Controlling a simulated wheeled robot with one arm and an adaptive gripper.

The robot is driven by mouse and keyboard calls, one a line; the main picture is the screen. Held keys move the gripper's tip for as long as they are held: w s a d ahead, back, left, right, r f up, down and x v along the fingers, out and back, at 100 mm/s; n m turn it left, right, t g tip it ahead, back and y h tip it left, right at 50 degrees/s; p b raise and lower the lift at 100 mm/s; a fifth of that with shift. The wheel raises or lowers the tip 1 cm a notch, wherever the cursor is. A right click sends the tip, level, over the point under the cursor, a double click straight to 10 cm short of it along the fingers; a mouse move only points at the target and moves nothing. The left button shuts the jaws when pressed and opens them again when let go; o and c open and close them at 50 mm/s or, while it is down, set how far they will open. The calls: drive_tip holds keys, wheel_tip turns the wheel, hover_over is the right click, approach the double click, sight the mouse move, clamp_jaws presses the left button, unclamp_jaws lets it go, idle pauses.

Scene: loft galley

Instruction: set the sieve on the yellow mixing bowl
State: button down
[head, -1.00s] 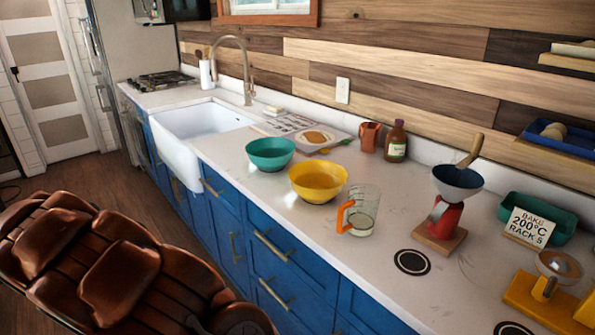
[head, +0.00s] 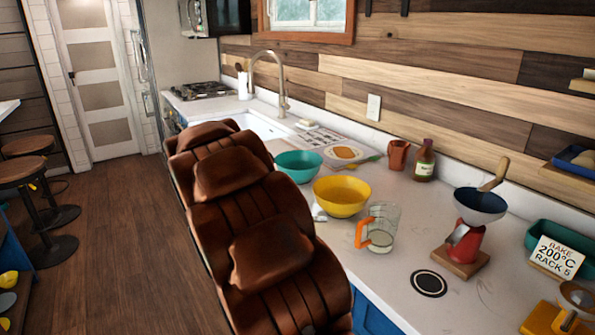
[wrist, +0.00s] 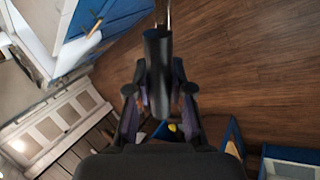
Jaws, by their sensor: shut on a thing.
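The yellow mixing bowl (head: 342,208) stands upright on the white counter in the head view, between a teal bowl and a measuring jug. Its visible inside looks empty. In the wrist view my gripper (wrist: 159,85) is shut on a thick dark handle, seemingly the sieve's (wrist: 158,60). Thin metal rods run from the handle past the top edge, and the mesh part is out of view. Behind it the wrist view shows floor and a blue cabinet. In the head view my brown arm hides the gripper, so its distance from the bowl cannot be told.
The teal bowl (head: 299,171) stands close behind the yellow one. The measuring jug (head: 381,236) with orange handle stands close at its right. A red grinder (head: 465,243) and a brown bottle (head: 424,162) stand farther right. Bare counter lies around a black disc (head: 428,283).

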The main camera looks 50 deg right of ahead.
drive_tip(key=s+d+r+n+t+y, duration=0.1)
drive_tip(key=s+d+r+n, duration=0.15)
drive_tip(key=d, duration=0.35)
drive_tip(key=s+d+r+n+y+p, duration=0.1)
drive_tip(key=s+d+r, duration=0.3)
drive_tip(key=d, duration=0.2)
drive_tip(key=s+d+r+n+t+y, duration=0.1)
drive_tip(key=s+d+r+n, duration=0.1)
drive_tip(key=s+d+r, duration=0.3)
drive_tip(key=s+x, duration=0.1)
drive_tip(key=x, duration=0.5)
drive_tip(key=shift+f+p, duration=0.45)
drive_tip(key=shift+s+r+b, duration=0.1)
drive_tip(key=shift+b, duration=1.1)
idle(0.4)
drive_tip(key=shift+f+b, duration=1.9)
drive_tip(key=shift+b, duration=0.25)
idle(1.5)
